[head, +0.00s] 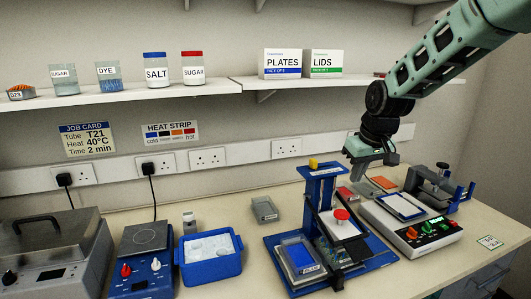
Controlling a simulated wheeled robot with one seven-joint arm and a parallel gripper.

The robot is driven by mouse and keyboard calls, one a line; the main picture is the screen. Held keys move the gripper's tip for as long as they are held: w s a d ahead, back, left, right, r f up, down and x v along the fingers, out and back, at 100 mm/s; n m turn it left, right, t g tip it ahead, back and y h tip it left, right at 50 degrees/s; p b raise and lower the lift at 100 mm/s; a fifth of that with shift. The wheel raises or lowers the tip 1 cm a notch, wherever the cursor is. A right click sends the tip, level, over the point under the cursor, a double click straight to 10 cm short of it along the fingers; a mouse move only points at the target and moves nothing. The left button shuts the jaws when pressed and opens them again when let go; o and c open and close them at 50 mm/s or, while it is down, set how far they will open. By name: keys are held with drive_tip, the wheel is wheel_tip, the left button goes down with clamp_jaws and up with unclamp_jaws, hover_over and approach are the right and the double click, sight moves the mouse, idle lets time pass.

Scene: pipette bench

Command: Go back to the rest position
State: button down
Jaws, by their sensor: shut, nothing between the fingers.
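My gripper (361,170) hangs from my green and black arm at the right of the head view, pointing down. It is shut and I see nothing in it. It is above the back part of the bench, just right of the blue press-like stand (327,172) with a red knob (341,214). It appears apart from the things under it, though the exact height is hard to judge. Its fingertips are small in this view.
Below and right of my gripper stands a white device (411,229) with coloured knobs. A blue tub (211,270), a hotplate (146,238) and a grey lidded bath (47,250) stand left. Jars and boxes line the shelf (140,95). Bare bench (268,231) shows mid-view.

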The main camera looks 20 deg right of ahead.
drive_tip(key=s+a+f+n+g+y+b, duration=0.1)
drive_tip(key=s+a+f+n+b, duration=0.1)
drive_tip(key=s+a, duration=0.65)
drive_tip(key=s+a+f+n+g+b, duration=0.1)
drive_tip(key=s+a+f+n, duration=0.3)
drive_tip(key=a, duration=0.8)
drive_tip(key=s+a+f+b, duration=0.1)
drive_tip(key=s+a, duration=0.1)
drive_tip(key=s, duration=0.6)
drive_tip(key=s+a+f+n+g+b, duration=0.1)
drive_tip(key=s+a, duration=0.2)
drive_tip(key=s, duration=0.5)
drive_tip(key=shift+s+a+f+h, duration=0.25)
drive_tip(key=shift+f+h, duration=0.05)
drive_tip(key=shift+f, duration=0.1)
